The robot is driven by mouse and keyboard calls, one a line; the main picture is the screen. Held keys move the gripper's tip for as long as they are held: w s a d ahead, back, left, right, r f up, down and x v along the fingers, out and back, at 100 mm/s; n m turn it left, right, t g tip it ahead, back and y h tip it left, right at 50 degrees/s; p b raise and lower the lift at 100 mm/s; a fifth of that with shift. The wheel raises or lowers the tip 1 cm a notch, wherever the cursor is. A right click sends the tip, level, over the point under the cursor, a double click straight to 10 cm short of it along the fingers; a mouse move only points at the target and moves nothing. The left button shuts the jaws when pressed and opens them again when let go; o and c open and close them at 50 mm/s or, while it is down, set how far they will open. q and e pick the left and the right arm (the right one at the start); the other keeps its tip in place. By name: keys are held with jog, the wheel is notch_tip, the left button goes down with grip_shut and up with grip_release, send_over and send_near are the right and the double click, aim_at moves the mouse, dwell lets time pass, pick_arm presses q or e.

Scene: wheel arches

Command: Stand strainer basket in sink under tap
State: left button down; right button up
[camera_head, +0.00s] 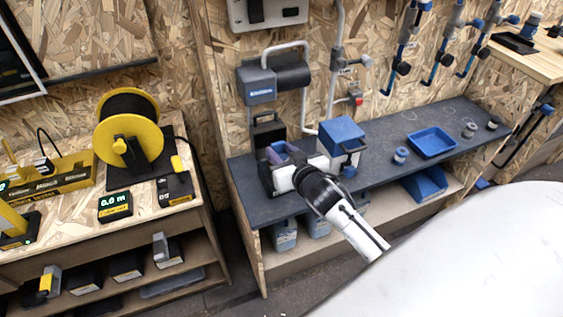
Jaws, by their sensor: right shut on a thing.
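My right arm reaches from the lower right to the left end of a dark bench top. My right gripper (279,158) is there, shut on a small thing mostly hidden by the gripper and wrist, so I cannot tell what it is. I cannot pick out a strainer basket or a sink for certain. A grey pipe (332,85) with a red knob (356,100) comes down the wall behind; I cannot tell whether it is the tap. A blue box (342,133) stands just right of the gripper. My left gripper is not in view.
The dark bench top (385,172) also bears a shallow blue tray (432,143) and small round pots (401,156). A blue bin (425,184) sits on the shelf below. At left, a wooden bench holds a yellow cable reel (127,127). A large white surface (470,255) fills the lower right.

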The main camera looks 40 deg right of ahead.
jog(key=shift+w+a+r, duration=0.1)
jog(key=shift+r, duration=1.35)
jog(key=a+r+y, duration=0.1)
jog(key=a+r, duration=0.3)
jog(key=r, duration=0.4)
jog(key=a+r, duration=0.4)
jog(key=r, duration=0.4)
jog(key=s+a+r+n+y, duration=0.2)
jog(key=s+a+r, duration=0.4)
jog(key=r, duration=0.3)
jog(key=shift+s+a+n, duration=0.2)
jog(key=shift+s+n, duration=0.1)
jog(key=shift+s, duration=0.05)
jog(key=shift+w, duration=0.1)
